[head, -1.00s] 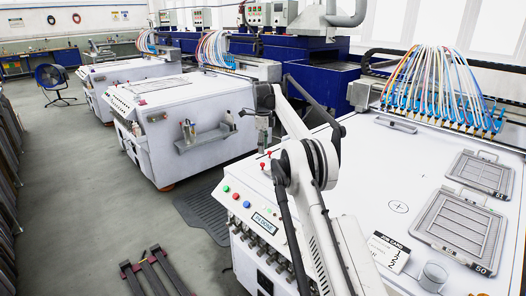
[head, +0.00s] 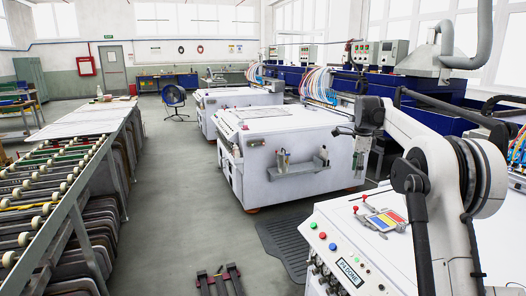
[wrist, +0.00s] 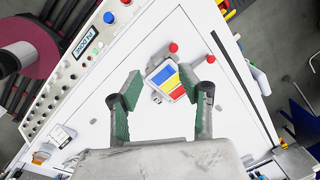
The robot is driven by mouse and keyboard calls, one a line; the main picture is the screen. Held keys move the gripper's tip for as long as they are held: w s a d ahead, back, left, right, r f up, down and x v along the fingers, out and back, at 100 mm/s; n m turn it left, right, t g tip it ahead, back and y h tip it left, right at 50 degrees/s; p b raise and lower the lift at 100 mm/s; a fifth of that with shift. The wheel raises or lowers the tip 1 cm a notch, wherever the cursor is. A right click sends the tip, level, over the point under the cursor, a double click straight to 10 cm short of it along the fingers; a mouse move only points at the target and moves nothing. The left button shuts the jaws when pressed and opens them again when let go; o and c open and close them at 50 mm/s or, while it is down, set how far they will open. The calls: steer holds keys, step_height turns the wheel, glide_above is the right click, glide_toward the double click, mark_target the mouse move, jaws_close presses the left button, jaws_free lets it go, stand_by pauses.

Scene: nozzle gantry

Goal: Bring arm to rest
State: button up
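My arm (head: 475,180) reaches in from the right and bends at a large elbow joint. A small device or card with blue, yellow and red panels (head: 384,219) lies on the near machine's white top. It also shows in the wrist view (wrist: 173,82), below and beyond the fingertips.
The near white machine (head: 350,262) has buttons on its front and red knobs (head: 360,203) on top. A second white machine (head: 285,140) stands behind. A roller conveyor (head: 60,180) is at left.

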steer(key=s+a+r+n+t, duration=0.1)
steer(key=s+a+r+n, duration=0.25)
steer(key=s, duration=0.45)
steer(key=s+a+r+n+t, duration=0.1)
steer(key=s+a+r+n, duration=0.25)
steer(key=s, duration=0.45)
steer(key=s+a+r+n+t, duration=0.1)
steer(key=s+a+r+n, duration=0.25)
steer(key=s, duration=0.45)
steer(key=s+a+f+n+t, duration=0.1)
steer(key=s+f+n, duration=0.4)
steer(key=s, duration=0.9)
steer(key=s+a+f+n+t, duration=0.2)
steer(key=s+f+n, duration=0.3)
steer(key=s, duration=0.9)
step_height(320, 180, down, 3)
steer(key=shift+s+a+f, duration=0.2)
steer(key=shift+s+a, duration=0.1)
steer(key=shift+a, duration=0.4)
